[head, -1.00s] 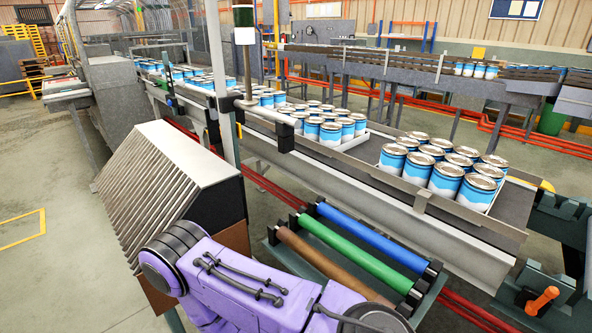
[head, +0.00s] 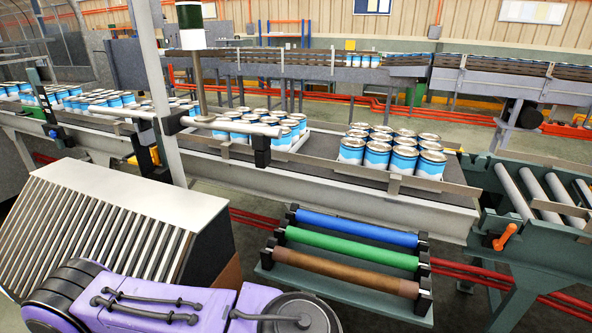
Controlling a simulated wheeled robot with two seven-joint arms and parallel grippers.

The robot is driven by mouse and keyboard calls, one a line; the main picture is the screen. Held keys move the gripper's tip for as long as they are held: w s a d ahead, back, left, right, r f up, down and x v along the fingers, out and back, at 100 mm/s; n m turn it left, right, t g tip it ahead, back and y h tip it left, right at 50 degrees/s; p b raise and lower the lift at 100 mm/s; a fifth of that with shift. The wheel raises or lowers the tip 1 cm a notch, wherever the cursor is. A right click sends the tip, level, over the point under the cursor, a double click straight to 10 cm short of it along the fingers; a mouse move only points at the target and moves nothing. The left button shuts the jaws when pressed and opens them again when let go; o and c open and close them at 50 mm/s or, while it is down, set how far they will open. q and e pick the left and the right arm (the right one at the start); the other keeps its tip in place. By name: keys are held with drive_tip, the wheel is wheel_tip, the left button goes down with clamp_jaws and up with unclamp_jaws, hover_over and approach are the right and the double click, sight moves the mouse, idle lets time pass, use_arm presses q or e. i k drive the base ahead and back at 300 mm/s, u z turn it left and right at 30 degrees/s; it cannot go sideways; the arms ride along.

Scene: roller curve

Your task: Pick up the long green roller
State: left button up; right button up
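The long green roller (head: 350,248) lies level in a rack, between a blue roller (head: 357,228) behind it and a brown roller (head: 345,271) in front. Black end blocks (head: 424,264) hold the rollers at both sides. The whole green roller is in sight and nothing touches it but the rack. A purple arm of mine shows at the bottom left, in front of the rack. Neither of my grippers is in the picture.
A conveyor (head: 420,206) carrying trays of blue and white cans (head: 390,152) runs behind the rack. A slatted grey box (head: 110,225) stands to the left. A roller conveyor frame (head: 500,228) with an orange handle (head: 504,238) stands to the right.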

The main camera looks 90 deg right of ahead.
sight(408, 263)
drive_tip(key=z, duration=2.5)
